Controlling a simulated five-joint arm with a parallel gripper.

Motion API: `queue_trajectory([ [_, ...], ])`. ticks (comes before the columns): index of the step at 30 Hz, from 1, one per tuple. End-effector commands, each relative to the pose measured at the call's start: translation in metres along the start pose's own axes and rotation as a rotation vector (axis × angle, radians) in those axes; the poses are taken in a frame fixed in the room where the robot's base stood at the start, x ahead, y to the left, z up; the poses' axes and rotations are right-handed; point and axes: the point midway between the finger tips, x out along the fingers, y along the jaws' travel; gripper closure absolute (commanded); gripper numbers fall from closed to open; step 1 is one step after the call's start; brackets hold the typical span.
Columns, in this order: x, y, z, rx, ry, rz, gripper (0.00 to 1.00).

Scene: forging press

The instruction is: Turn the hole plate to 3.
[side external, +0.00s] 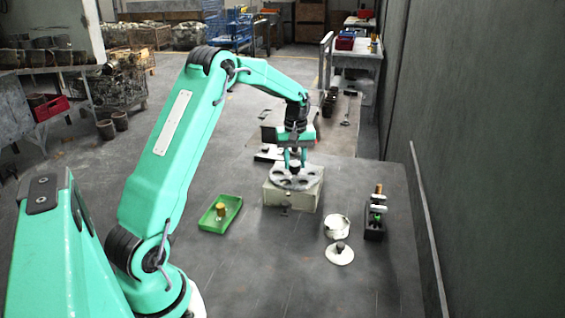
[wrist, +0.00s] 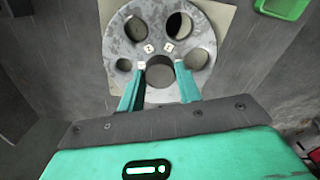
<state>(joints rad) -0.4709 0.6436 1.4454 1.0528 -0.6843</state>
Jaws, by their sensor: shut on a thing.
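The hole plate (side external: 292,180) is a round grey disc with several holes of different sizes, lying flat on a cream box (side external: 279,197). My gripper (side external: 295,162) points down over the plate and is shut on the dark knob (side external: 295,167). In the wrist view its two green fingers (wrist: 160,69) stand on either side of the dark round knob (wrist: 160,76). A small black piece (side external: 285,209) sits at the box's front.
A green tray (side external: 235,212) with a brass cylinder (side external: 221,209) stands left of the box. A white pot (side external: 337,227), a white lid (side external: 340,257) and a black rack (side external: 374,222) stand to the right. A wall closes the right side. The table's front is clear.

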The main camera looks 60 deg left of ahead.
Motion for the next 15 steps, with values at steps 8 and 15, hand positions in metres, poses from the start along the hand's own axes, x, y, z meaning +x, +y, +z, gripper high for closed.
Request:
queue_trajectory([
  [8, -0.0008, 0.0001, -0.0001, -0.202, 0.001, 0.001, 1.0],
  [15, -0.0009, 0.0001, -0.0001, -0.292, 0.001, 0.001, 1.0],
])
